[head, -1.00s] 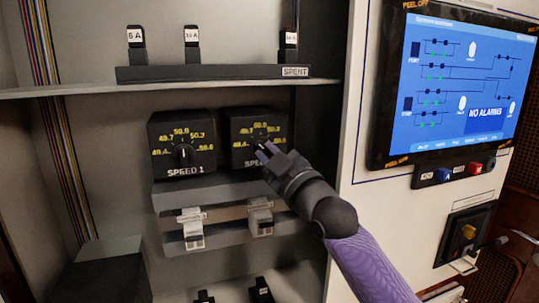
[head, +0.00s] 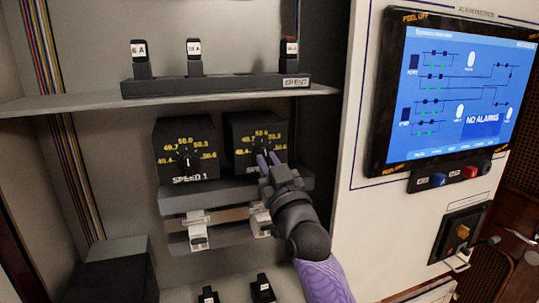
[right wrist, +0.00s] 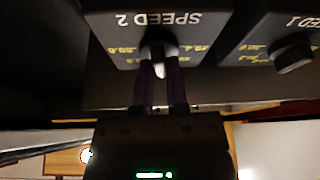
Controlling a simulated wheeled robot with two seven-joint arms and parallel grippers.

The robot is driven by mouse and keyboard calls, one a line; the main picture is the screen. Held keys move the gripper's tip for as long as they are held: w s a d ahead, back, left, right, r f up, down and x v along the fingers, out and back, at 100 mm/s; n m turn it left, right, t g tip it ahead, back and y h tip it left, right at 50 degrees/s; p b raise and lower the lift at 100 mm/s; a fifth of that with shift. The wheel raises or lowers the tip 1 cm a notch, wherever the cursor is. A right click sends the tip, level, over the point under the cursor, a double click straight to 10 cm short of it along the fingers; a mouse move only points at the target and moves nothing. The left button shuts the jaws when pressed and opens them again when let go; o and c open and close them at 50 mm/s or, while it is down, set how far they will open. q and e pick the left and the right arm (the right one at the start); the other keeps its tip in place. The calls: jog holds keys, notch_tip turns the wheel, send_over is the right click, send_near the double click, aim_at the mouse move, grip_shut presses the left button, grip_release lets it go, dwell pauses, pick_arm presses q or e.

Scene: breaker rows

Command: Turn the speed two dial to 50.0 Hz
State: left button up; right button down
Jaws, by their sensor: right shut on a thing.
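The speed two dial box (head: 240,128) is a black box with yellow numbers, right of the speed 1 box (head: 168,133). My right gripper (head: 267,158) reaches it from the lower right, and its fingers cover the knob and part of the scale in the head view. In the right wrist view the box shows upside down with its SPEED 2 label (right wrist: 172,20). There the gripper (right wrist: 160,72) is shut on the dark knob (right wrist: 158,48), whose pale pointer mark shows between the fingers. The exact reading cannot be told. My left gripper is not in view.
A shelf (head: 60,104) with a SPENT rack (head: 215,87) holding several labelled breakers runs above the boxes. Below is a grey rail with clips (head: 197,235). A screen (head: 465,85) reading NO ALARMS is on the panel to the right.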

jog(key=shift+m+h, duration=0.4)
jog(key=shift+m, duration=0.3)
jog(key=shift+p, duration=0.35)
jog(key=shift+m, duration=0.5)
jog(key=c, duration=0.6)
grip_release()
jog(key=shift+c, duration=0.2)
jog(key=shift+s, duration=0.1)
jog(key=v, duration=0.9)
jog(key=shift+s+f, duration=0.3)
